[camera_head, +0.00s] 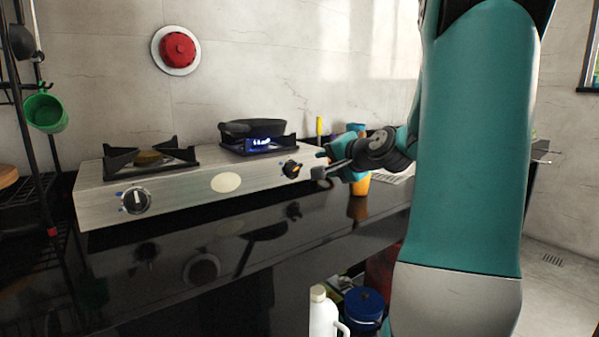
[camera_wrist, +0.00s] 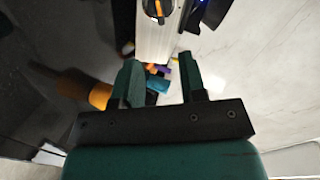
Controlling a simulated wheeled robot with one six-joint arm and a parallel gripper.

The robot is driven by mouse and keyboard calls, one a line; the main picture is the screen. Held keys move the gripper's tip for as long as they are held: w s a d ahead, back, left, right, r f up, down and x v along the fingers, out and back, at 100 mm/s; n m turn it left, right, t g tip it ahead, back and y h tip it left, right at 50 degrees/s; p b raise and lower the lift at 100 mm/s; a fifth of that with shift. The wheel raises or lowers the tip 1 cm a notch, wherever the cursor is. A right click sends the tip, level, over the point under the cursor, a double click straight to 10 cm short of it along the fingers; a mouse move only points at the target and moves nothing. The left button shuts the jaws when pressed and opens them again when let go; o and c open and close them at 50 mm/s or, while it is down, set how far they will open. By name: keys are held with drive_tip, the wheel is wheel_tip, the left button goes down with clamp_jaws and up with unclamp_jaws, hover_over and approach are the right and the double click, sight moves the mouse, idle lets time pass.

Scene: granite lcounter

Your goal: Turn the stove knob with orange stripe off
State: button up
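The stove knob with the orange stripe (camera_head: 291,169) is on the right end of the stove's front panel, below the burner with a blue flame (camera_head: 262,142). In the wrist view the knob (camera_wrist: 157,10) shows at the top edge, partly cut off, with its orange stripe visible. My gripper (camera_head: 322,166) is just right of the knob in the head view, apart from it. In the wrist view my gripper (camera_wrist: 157,72) has its two green fingers spread, with nothing held between them. The knob lies beyond the fingertips.
A black pan (camera_head: 250,128) sits on the lit burner. A second knob (camera_head: 136,200) is on the left of the stove (camera_head: 190,188). An orange container (camera_head: 361,184) stands just right of my gripper. The glossy black counter (camera_head: 230,245) in front of the stove is clear.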

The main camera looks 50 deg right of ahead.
sight(298, 167)
drive_tip(key=x, duration=1.2)
drive_tip(key=shift+w+d+f, duration=0.1)
drive_tip(key=shift+w+f, duration=0.15)
drive_tip(key=shift+w, duration=0.1)
clamp_jaws()
